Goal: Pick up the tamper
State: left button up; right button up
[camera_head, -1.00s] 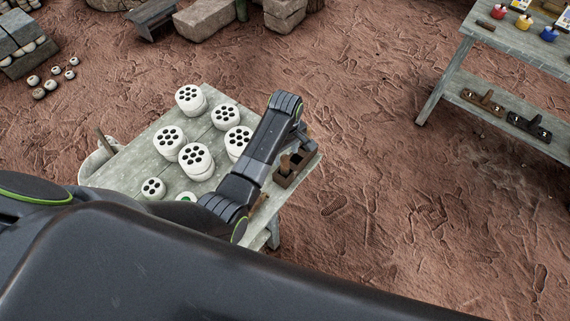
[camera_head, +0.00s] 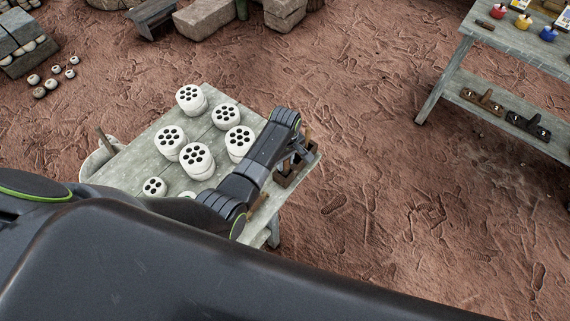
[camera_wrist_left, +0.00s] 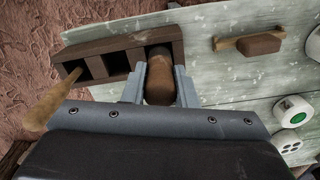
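A wooden tool with a rounded brown end (camera_wrist_left: 159,80), which looks like the tamper, stands in the right compartment of a dark wooden box in the left wrist view. My left gripper (camera_wrist_left: 160,84) is around it, one finger on each side. The fingers look spread, and I cannot tell whether they touch it. In the head view my left gripper (camera_head: 298,152) is low over the box (camera_head: 288,179) at the table's right corner, partly hidden by my arm. My right gripper is not in view.
Another wooden handle (camera_wrist_left: 50,98) leans out of the box's left side. A wooden tool (camera_wrist_left: 250,45) lies on the pale table (camera_head: 140,160). Several white perforated cylinders (camera_head: 197,160) stand left of my arm. Bare ground lies to the right.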

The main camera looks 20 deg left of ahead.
pick_arm(q)
jog(key=c, duration=0.4)
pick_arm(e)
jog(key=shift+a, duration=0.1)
pick_arm(q)
jog(key=shift+r, duration=0.1)
